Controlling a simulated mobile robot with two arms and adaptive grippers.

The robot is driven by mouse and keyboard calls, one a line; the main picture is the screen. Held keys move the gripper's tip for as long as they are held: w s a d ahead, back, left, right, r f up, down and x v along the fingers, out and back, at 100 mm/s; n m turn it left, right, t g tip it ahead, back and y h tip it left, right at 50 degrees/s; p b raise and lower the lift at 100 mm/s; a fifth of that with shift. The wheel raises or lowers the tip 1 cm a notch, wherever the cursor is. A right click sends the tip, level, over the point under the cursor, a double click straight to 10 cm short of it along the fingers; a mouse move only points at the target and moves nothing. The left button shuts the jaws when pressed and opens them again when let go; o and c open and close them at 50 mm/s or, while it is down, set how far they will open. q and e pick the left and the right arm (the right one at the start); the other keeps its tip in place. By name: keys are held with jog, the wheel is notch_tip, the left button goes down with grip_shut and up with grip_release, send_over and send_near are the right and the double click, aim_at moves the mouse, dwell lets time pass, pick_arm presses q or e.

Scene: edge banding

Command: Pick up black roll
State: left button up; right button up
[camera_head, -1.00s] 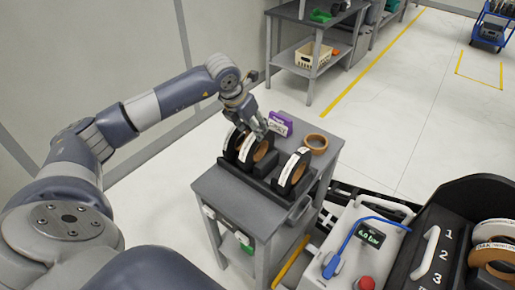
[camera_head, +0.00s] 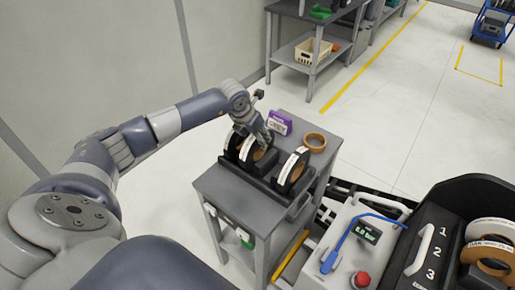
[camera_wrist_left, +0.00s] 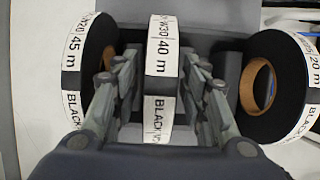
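Three black rolls with white labels and brown cores stand upright in a dark holder on a grey cart. The left roll (camera_head: 231,144) reads 45 m in the left wrist view (camera_wrist_left: 75,80). The middle roll (camera_head: 247,152) reads 40 m there (camera_wrist_left: 163,60). The right roll (camera_head: 293,169) reads 20 m there (camera_wrist_left: 275,85). My left gripper (camera_wrist_left: 164,92) is open, with its fingers on either side of the middle roll and narrow gaps visible. In the head view it is over that roll (camera_head: 264,142), partly covering it. My right gripper is not in view.
The cart top (camera_head: 225,190) also holds a purple box (camera_head: 279,122) and a brown tape roll (camera_head: 314,141). A machine with a blue handle (camera_head: 345,240) and a black rack with numbers (camera_head: 455,225) stand at the lower right. Shelves (camera_head: 318,45) stand behind.

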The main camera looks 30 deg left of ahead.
pick_arm(q)
grip_shut()
jog(key=shift+w+r, duration=0.1)
